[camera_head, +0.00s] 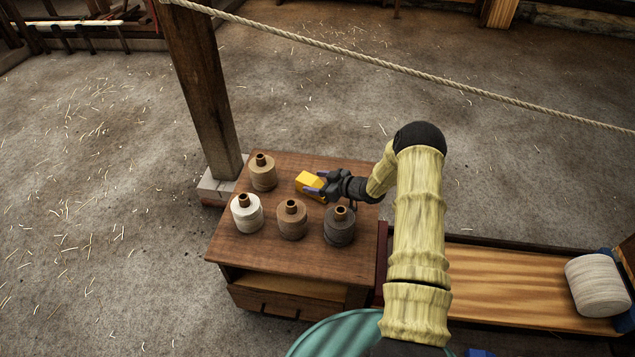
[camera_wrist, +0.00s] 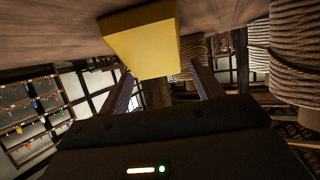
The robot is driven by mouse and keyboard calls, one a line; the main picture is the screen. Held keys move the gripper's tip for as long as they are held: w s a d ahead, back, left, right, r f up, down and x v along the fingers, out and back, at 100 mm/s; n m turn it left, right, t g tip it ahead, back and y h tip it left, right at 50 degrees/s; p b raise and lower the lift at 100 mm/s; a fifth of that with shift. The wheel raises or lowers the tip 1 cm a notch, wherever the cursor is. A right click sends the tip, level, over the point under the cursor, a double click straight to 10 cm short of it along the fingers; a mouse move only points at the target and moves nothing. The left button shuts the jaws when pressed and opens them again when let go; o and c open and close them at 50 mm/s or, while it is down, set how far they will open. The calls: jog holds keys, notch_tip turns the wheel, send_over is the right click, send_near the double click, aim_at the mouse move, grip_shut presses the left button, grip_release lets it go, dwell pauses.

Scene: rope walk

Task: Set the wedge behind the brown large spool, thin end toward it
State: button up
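The yellow wedge (camera_head: 309,182) lies on the wooden table top, and it also shows in the wrist view (camera_wrist: 142,42). My gripper (camera_head: 319,183) is low over the table at the wedge's right side. In the wrist view its two fingers (camera_wrist: 162,82) are spread, with the wedge's near end at or just beyond the tips and a gap by the right finger. The brown spool (camera_head: 291,222) stands upright in front of the wedge, toward the table's front. Which end of the wedge is thin is hard to tell.
A tan spool (camera_head: 262,174) stands back left, a white spool (camera_head: 246,215) front left and a dark grey spool (camera_head: 340,229) front right. A wooden post (camera_head: 203,90) rises behind the table's left corner. A rope (camera_head: 400,68) crosses above. Bare table lies between the spools.

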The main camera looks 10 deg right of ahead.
jog(key=shift+r, duration=0.1)
jog(key=shift+s+d+r, duration=0.1)
jog(key=shift+r, duration=0.05)
jog(key=p+v, duration=0.2)
jog(key=v, duration=0.9)
jog(key=shift+s+d, duration=0.2)
jog(key=shift+r, duration=0.15)
